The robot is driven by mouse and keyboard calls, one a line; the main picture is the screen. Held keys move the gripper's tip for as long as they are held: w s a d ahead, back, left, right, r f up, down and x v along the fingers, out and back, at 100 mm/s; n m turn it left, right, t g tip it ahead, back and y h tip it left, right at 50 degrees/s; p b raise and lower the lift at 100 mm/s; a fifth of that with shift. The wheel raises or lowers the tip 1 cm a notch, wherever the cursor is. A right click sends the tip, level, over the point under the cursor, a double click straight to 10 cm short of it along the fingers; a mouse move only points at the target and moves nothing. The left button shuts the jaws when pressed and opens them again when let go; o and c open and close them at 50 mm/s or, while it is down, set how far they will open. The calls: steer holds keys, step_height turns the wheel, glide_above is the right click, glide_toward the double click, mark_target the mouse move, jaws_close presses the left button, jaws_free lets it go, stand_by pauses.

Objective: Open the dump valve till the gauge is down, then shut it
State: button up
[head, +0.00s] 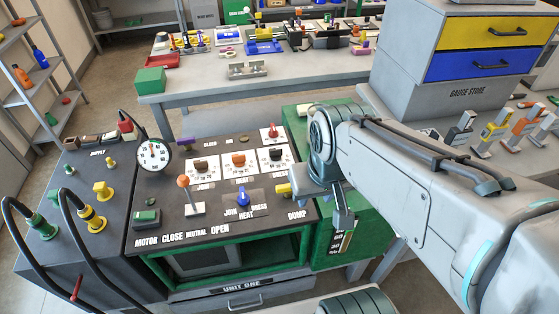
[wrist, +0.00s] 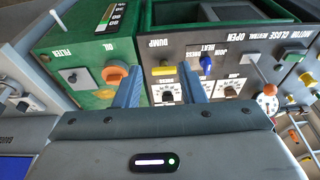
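The dump valve has a yellow handle (head: 283,190) beside the DUMP label on the dark panel. It also shows in the wrist view (wrist: 163,71), lying crosswise between the two fingers as seen from the camera. My gripper (wrist: 161,76) is open, with nothing between its fingers that I can see held.
A lever with an orange knob (head: 184,182), a blue knob (head: 242,196) and several dials share the panel. A green filter unit (wrist: 85,55) adjoins it on the right. Black hoses (head: 85,235) arch at left. A grey bench (head: 205,92) stands behind.

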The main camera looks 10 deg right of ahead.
steer(key=o, duration=0.7)
steer(key=shift+s+a, duration=0.1)
steer(key=shift+a, duration=0.3)
steer(key=o, duration=0.5)
steer(key=shift+w+r, duration=0.1)
steer(key=shift+w, duration=0.2)
steer(key=g+b, duration=0.1)
steer(key=g, duration=0.2)
glide_above(288, 190)
step_height(288, 190, down, 8)
steer(key=f, duration=0.8)
steer(key=w+f, duration=0.1)
steer(key=f, duration=0.4)
steer(key=shift+d, duration=0.15)
steer(key=c, duration=1)
